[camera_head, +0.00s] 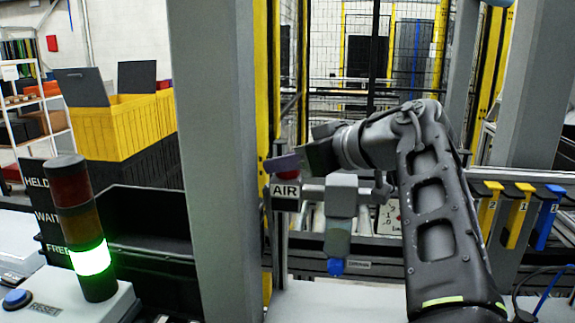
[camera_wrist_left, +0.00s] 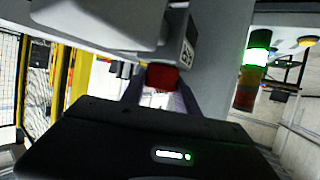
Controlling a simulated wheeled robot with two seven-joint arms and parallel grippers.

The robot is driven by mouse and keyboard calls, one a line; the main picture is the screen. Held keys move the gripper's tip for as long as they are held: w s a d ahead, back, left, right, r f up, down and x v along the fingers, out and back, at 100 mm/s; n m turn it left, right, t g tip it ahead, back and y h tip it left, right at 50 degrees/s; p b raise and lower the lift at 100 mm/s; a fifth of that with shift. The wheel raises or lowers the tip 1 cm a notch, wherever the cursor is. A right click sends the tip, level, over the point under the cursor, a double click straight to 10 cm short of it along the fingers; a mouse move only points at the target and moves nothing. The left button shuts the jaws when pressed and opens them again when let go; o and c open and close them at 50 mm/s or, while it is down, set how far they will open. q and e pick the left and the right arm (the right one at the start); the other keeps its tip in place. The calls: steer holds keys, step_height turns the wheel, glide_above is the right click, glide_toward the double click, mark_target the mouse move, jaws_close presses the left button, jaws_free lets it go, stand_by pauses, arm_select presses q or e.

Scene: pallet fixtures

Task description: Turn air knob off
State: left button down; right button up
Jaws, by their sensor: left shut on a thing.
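The red air knob (camera_head: 291,174) sits just above the white AIR label (camera_head: 286,191), beside the grey post. Most of it is hidden in the head view by my left gripper (camera_head: 284,164), which reaches it from the right. In the left wrist view the red knob (camera_wrist_left: 162,76) lies between the two fingers of my left gripper (camera_wrist_left: 160,92), which is shut on it. The knob's turn angle cannot be told. My right gripper is in neither view.
A thick grey post (camera_head: 215,150) stands left of the knob. A signal tower (camera_head: 83,225) with its green light lit stands at the lower left. Yellow and blue tagged handles (camera_head: 518,215) hang at the right. A grey unit with a blue tip (camera_head: 336,266) hangs below my wrist.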

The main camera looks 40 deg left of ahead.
arm_select(q)
steer(key=shift+f+m+t+b, duration=0.25)
steer(key=shift+m+t+b, duration=0.3)
steer(key=shift+b, duration=0.2)
steer(key=m+t+h+b, duration=0.1)
steer(key=m+t+b, duration=0.2)
steer(key=shift+t+h, duration=0.3)
steer(key=shift+t, duration=0.05)
steer(key=m+t+h+b, duration=0.1)
steer(key=m+t+b, duration=0.1)
steer(key=shift+m+t+h, duration=0.3)
steer(key=shift+m+h, duration=0.05)
steer(key=shift+h, duration=0.05)
steer(key=shift+r+m+t+h+b, duration=0.2)
steer(key=shift+m+t+h+b, duration=0.5)
steer(key=shift+m+t+h, duration=0.55)
steer(key=shift+m, duration=0.35)
steer(key=c, duration=0.9)
jaws_free()
steer(key=shift+r, duration=0.1)
